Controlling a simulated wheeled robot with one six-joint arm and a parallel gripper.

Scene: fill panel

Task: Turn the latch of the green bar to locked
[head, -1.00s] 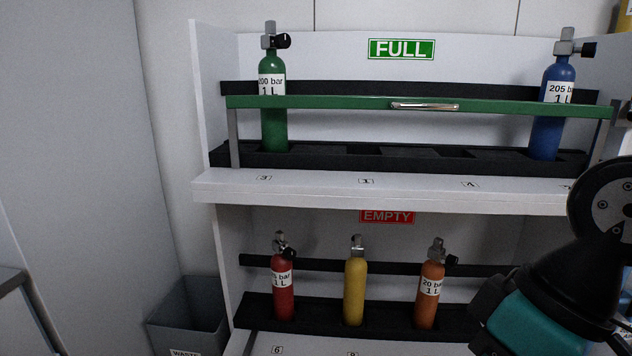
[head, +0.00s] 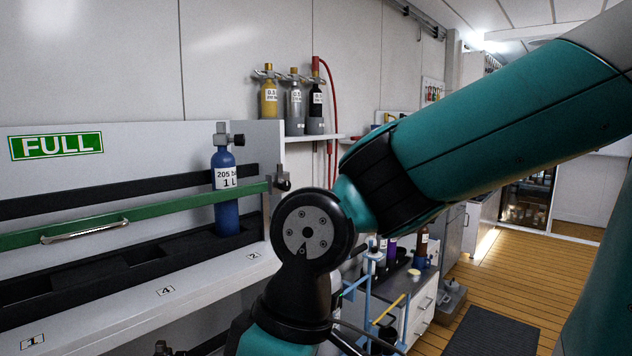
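The green bar (head: 150,217) runs across the front of the upper FULL shelf in the head view, with a metal handle (head: 85,232) on its face. Its right end meets a small dark and metal latch (head: 282,180) at the shelf's right edge. I cannot tell from this view which position the latch is in. A blue cylinder (head: 226,213) marked 205 bar stands upright behind the bar. My arm crosses the right half of the picture, in front of and right of the latch. My gripper is out of view below.
A wall shelf (head: 312,138) with several small cylinders and a red hose is right of the panel. A blue-framed cart (head: 357,290) and white drawers (head: 421,312) stand behind my arm. Wooden floor (head: 503,287) with a dark mat (head: 490,333) is clear at right.

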